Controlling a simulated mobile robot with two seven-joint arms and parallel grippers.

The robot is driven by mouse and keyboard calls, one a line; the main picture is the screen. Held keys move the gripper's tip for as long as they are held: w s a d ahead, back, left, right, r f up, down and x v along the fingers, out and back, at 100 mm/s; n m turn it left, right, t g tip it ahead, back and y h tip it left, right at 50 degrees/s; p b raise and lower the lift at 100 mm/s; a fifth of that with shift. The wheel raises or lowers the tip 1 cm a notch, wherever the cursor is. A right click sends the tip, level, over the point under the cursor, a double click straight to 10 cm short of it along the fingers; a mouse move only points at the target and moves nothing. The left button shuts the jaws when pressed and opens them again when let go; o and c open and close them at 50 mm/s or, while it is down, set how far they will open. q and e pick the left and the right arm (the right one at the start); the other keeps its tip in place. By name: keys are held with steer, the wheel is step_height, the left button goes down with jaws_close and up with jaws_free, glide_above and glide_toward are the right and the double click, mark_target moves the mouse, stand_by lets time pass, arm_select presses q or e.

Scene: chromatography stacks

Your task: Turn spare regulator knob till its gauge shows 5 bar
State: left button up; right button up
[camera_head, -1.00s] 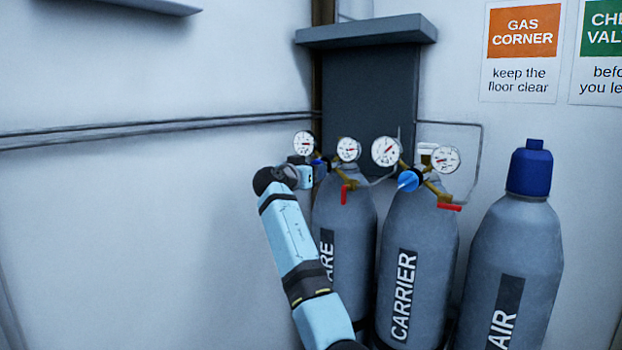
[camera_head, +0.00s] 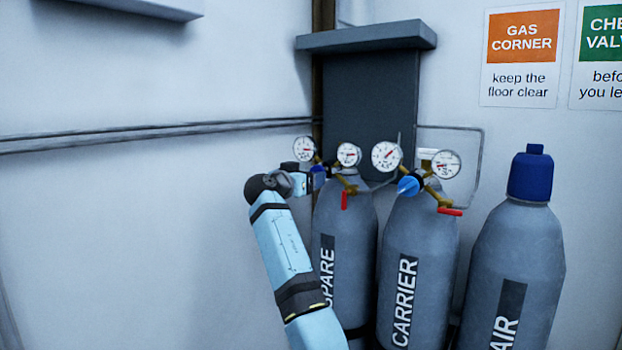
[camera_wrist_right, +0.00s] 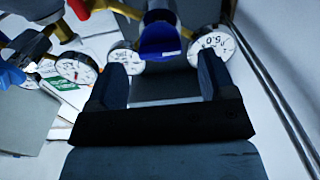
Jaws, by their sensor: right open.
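The grey SPARE cylinder (camera_head: 345,220) carries a brass regulator with a left gauge (camera_head: 304,149) and a right gauge (camera_head: 349,154), both white with red needles. Its dark blue knob (camera_head: 320,171) is partly hidden by my right gripper (camera_head: 309,181). In the right wrist view, the right gripper (camera_wrist_right: 161,64) is open, with the blue knob (camera_wrist_right: 160,40) between and just beyond its fingertips. No contact shows. One gauge (camera_wrist_right: 125,58) is behind the left finger and another (camera_wrist_right: 212,42) behind the right finger. The needle readings are too small to tell. My left gripper is not in view.
The CARRIER cylinder (camera_head: 420,240), with a lighter blue knob (camera_head: 408,186) and two gauges, stands close on the right. A capped AIR cylinder (camera_head: 515,250) is farther right. A dark panel (camera_head: 370,100) is behind; wall pipes (camera_head: 150,131) run left.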

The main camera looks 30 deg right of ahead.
steer(key=b+v, duration=0.1)
steer(key=v, duration=1)
steer(key=shift+f, duration=0.15)
